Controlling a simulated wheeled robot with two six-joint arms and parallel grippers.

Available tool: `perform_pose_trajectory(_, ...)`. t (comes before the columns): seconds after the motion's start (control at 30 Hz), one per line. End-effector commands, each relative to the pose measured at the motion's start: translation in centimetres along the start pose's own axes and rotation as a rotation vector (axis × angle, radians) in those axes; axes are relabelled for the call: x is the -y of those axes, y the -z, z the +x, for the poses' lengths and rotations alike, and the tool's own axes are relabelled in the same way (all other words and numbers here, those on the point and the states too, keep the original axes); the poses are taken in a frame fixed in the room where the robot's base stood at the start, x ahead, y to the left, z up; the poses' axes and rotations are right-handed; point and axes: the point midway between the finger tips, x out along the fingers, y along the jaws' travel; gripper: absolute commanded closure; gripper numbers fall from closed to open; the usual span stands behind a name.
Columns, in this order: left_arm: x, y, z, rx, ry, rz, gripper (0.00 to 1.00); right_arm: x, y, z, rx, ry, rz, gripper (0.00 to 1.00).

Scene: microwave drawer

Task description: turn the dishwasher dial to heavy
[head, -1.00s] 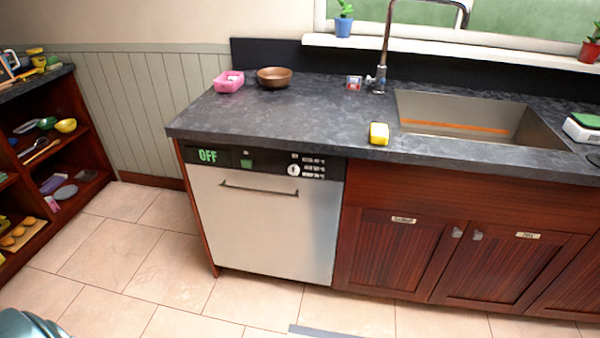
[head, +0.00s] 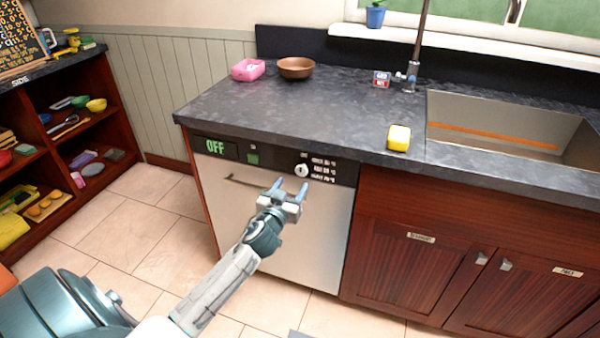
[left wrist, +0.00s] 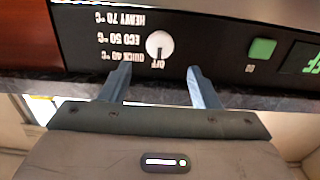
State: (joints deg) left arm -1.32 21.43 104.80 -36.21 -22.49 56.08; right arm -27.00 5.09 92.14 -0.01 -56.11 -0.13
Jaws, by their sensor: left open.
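The dishwasher (head: 275,225) has a white front and a black control strip under the counter. Its white dial (head: 301,170) sits toward the right of the strip, beside small printed labels. In the left wrist view the picture is upside down, and the dial (left wrist: 159,45) is near labels reading OFF, QUICK 40, ECO 50 and HEAVY 70. A green display (head: 215,146) reads OFF. My left gripper (head: 290,188) is open and empty in front of the door, just below and left of the dial in the head view. My right gripper is not in view.
A green button (head: 253,158) sits left of the dial, and a bar handle (head: 245,184) crosses the upper door. Open shelves (head: 85,140) stand at the left.

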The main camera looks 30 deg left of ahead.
Motion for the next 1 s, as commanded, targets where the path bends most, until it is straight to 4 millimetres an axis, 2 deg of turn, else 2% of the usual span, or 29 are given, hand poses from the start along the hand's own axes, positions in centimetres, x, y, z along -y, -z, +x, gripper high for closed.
perform_pose_trajectory(0.1,0.0,0.2,2.5,0.001,0.002,-0.001,0.44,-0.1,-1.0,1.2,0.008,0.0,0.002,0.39)
perform_pose_trajectory(0.3,0.0,0.1,5.4,0.001,0.001,-0.001,0.44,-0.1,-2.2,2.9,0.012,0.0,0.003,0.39)
perform_pose_trajectory(0.5,0.0,-0.1,6.6,0.002,0.0,-0.001,0.44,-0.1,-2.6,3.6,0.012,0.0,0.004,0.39)
perform_pose_trajectory(0.73,0.0,-0.1,6.6,0.002,0.0,0.0,0.44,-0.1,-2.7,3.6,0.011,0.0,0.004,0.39)
perform_pose_trajectory(0.77,0.0,-0.1,6.6,0.002,0.0,0.0,0.46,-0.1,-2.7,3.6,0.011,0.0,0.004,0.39)
perform_pose_trajectory(0.97,0.0,-0.1,6.6,0.002,0.0,0.0,0.85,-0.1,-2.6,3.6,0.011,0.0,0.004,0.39)
perform_pose_trajectory(1.0,0.0,-0.1,6.6,0.002,0.0,0.0,0.87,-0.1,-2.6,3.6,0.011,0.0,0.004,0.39)
